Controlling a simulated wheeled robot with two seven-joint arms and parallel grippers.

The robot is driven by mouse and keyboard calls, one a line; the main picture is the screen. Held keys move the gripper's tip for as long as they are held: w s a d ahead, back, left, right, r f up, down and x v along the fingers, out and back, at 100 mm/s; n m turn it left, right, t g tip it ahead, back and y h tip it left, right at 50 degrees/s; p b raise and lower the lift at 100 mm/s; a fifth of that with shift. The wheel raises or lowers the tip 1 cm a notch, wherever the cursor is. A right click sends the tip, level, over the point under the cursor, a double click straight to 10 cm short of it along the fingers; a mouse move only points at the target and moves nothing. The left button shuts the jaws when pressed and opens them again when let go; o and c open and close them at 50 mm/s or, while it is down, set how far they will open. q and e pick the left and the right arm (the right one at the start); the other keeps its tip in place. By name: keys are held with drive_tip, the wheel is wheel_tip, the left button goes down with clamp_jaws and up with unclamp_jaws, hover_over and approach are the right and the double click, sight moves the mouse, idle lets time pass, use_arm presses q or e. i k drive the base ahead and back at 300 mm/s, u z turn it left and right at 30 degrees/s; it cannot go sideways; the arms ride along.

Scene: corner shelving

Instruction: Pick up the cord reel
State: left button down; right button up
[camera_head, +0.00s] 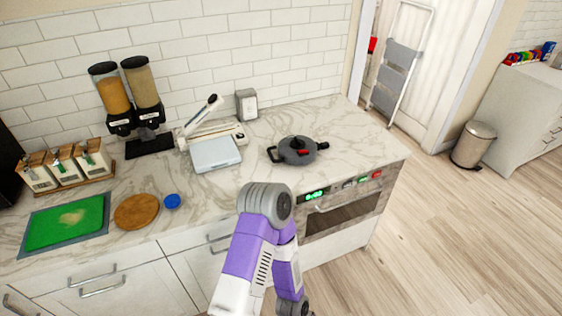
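No thing in view is plainly a cord reel. The nearest likeness is a round grey, pot-like item (297,152) with dark side handles, a black top part and a small red piece. It sits on the marble counter (345,137) near its right end, and I cannot tell whether it is the reel. One of my arms, purple, white and grey, rises bent in front of the counter, apart from the grey item. Neither gripper's fingers show.
A round wooden board (136,211), a green cutting board (65,222), a grey scale-like device (215,153), two dispensers (127,93) and a jar rack (64,168) fill the left. An oven front (345,208) lies below. Bin (474,145) and ladder (399,65) stand right; the floor between is clear.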

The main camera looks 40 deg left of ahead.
sight(287, 153)
drive_tip(key=u, duration=1.55)
